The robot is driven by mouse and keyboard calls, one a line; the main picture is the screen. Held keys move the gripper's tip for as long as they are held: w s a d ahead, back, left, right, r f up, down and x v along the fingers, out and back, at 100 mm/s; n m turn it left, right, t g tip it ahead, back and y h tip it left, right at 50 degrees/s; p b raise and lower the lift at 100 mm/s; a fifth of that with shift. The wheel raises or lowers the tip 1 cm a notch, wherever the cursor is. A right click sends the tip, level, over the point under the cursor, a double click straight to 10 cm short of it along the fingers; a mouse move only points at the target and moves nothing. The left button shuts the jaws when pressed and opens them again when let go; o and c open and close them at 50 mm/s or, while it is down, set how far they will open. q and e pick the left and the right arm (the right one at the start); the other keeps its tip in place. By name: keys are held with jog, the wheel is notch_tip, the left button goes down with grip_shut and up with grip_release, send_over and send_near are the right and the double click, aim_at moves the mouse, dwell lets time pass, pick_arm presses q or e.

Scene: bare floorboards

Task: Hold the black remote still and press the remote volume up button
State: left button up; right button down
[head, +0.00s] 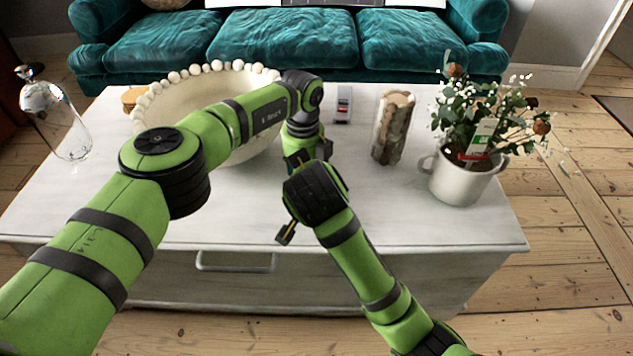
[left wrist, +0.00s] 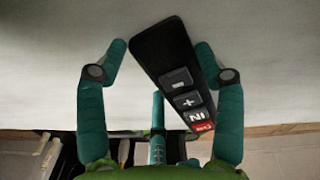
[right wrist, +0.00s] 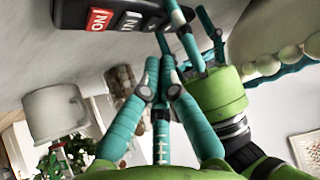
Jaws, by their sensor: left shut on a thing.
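The black remote (left wrist: 165,60) lies tilted between the fingers of my left gripper (left wrist: 160,58) in the left wrist view, with minus, plus and red buttons showing. My left gripper is shut on its sides. The remote also shows at the top of the right wrist view (right wrist: 72,14), its red button on the left end. My right gripper (right wrist: 159,64) has its fingers drawn together, empty, below the remote in that view and apart from its buttons. In the head view both grippers meet near the table's middle, and my arms hide the black remote.
A white table (head: 400,215) bears a large beaded bowl (head: 235,85), a grey device with a red part (head: 342,104), a wooden log-like holder (head: 392,128), a potted plant in a white mug (head: 462,186) and a glass cloche (head: 55,120). A teal sofa (head: 285,40) stands behind.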

jog(key=shift+x, duration=2.8)
pick_arm(q)
jog(key=shift+r, duration=0.1)
pick_arm(e)
jog(key=shift+f, duration=1)
jog(key=shift+s, duration=0.1)
pick_arm(q)
jog(key=shift+d, duration=0.1)
pick_arm(e)
jog(key=v, duration=0.8)
jog(key=shift+r, duration=0.3)
pick_arm(q)
jog(key=o, duration=1.4)
